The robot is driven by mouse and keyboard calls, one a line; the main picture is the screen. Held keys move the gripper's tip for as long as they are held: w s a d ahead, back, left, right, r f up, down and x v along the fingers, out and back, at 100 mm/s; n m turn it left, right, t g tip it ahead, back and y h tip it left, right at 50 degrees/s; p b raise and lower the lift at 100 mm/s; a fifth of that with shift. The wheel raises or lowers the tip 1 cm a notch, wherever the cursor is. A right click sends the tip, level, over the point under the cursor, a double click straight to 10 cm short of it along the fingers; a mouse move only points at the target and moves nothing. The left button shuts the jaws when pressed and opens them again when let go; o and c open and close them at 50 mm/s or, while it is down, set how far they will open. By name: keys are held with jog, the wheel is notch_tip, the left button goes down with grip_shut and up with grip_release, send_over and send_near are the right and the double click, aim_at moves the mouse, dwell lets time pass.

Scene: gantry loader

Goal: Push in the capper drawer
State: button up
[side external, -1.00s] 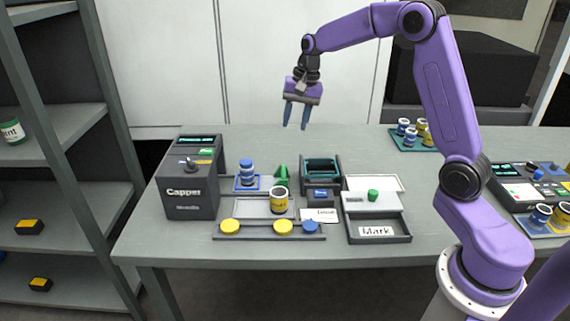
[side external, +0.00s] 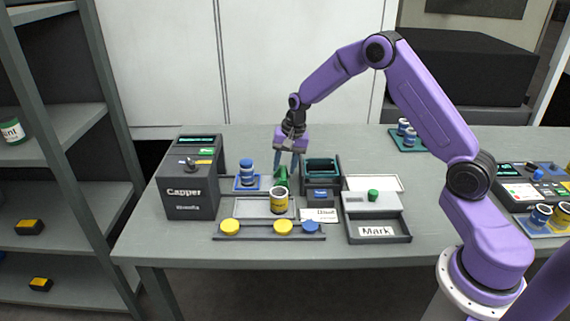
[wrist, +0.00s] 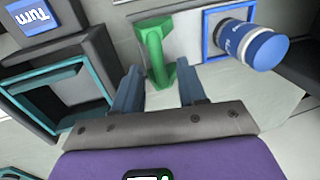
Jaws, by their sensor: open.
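The capper (side external: 188,190) is a dark box labelled "Capper" at the left of the table. Its drawer (side external: 262,182) sticks out to the right, with a blue jar (side external: 246,173) in a blue-framed seat and an upright green handle (side external: 281,177) at its outer end. My gripper (side external: 286,170) is open and points down at the handle. In the wrist view the green handle (wrist: 154,52) shows between the two fingers of my gripper (wrist: 160,82). I cannot tell whether they touch it. The blue jar (wrist: 262,48) stands beyond, to the right.
A yellow jar (side external: 279,201) stands just in front of the handle, behind a rail with yellow and blue caps (side external: 284,227). A dark open bin (side external: 321,168) is close on the right. A tray labelled "Mark" (side external: 405,233) lies further right.

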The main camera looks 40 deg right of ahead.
grip_shut()
send_over(238, 181)
jog(key=shift+s+d, duration=0.2)
jog(key=shift+w+a, duration=0.15)
jog(key=shift+a, duration=0.1)
dwell(0.4)
grip_release()
notch_tip(238, 181, up, 17)
jog(key=s+d, duration=0.2)
jog(key=shift+s+d, duration=0.2)
jog(key=shift+s, duration=0.05)
